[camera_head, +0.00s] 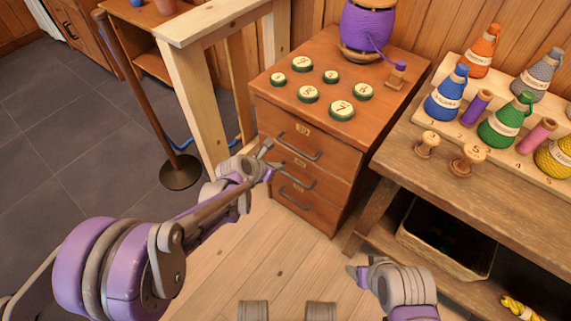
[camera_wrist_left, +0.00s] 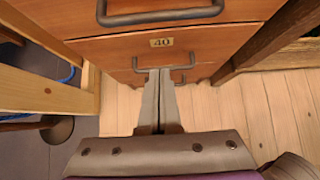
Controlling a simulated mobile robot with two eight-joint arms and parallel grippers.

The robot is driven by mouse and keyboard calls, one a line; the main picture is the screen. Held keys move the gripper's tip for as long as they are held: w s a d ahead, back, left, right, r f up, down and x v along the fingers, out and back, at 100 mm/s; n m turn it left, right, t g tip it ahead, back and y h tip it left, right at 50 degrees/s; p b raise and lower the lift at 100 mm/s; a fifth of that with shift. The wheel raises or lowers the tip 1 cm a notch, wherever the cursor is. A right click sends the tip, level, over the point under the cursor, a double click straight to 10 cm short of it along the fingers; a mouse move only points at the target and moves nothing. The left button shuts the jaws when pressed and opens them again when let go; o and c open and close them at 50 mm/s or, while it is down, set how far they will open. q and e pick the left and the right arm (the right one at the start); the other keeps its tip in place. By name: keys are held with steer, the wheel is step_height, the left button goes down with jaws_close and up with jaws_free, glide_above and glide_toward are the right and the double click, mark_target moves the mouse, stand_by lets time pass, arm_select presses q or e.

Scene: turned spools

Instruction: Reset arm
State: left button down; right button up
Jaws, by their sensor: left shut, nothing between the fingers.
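My left gripper (camera_head: 268,150) reaches in front of the wooden drawer cabinet (camera_head: 345,70) in the head view. In the left wrist view its two fingers (camera_wrist_left: 160,78) lie together, shut and empty. Their tips overlap a drawer handle (camera_wrist_left: 185,68) in the picture; I cannot tell whether they touch it. A label reading 40 (camera_wrist_left: 161,43) is above that handle. The drawers look closed. My right gripper (camera_head: 357,274) is low at the bottom right, in front of the bench, and whether it is open is unclear.
Several numbered discs (camera_head: 308,94) and a purple spool (camera_head: 366,28) stand on the cabinet. The bench (camera_head: 450,195) on the right holds coloured cones, with a basket (camera_head: 446,245) below. A wooden frame (camera_head: 195,90) and a round-based post (camera_head: 180,172) stand left. Floor (camera_head: 290,260) is clear in front.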

arm_select(q)
steer(key=shift+v, duration=0.9)
